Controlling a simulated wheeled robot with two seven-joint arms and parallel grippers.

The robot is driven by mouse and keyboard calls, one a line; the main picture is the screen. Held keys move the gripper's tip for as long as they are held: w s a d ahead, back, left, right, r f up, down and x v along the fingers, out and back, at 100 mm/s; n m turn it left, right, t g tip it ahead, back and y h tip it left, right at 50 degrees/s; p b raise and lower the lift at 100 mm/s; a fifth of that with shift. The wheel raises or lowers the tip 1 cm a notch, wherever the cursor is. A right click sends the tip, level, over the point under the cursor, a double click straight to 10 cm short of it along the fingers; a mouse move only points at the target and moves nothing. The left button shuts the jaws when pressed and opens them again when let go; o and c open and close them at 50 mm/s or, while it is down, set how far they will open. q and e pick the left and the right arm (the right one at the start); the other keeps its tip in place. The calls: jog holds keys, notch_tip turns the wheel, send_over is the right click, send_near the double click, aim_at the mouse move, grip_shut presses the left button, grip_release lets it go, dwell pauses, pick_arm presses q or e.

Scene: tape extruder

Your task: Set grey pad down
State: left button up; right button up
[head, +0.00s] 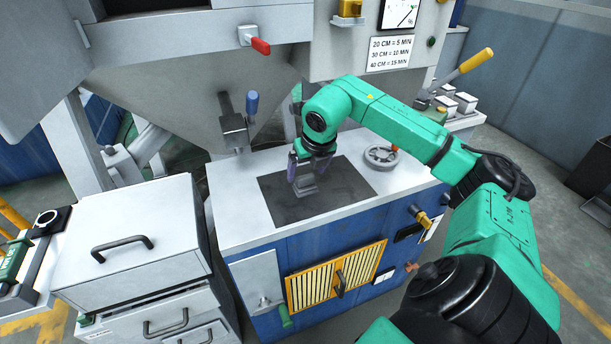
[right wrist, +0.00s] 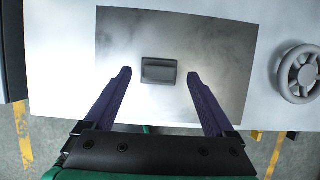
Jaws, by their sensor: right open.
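The grey pad (right wrist: 159,71), a small dark grey block with a raised front edge, lies on the dark grey plate (right wrist: 215,40) set in the white bench top. In the head view the pad (head: 306,188) shows on the plate (head: 345,188), just below my right gripper (head: 306,170). My right gripper is open, its two purple fingers pointing at the plate. In the right wrist view the pad appears between the fingertips, with a clear gap on each side. I see no finger touching it. My left gripper is not in view.
A grey handwheel (head: 381,157) stands on the bench right of the plate. A blue-tipped lever (head: 251,104) and a metal hopper (head: 195,85) are behind. A white drawer cabinet (head: 130,240) is at the left. The plate around the pad is clear.

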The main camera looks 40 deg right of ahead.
jog(key=v, duration=0.9)
jog(key=shift+f, duration=0.1)
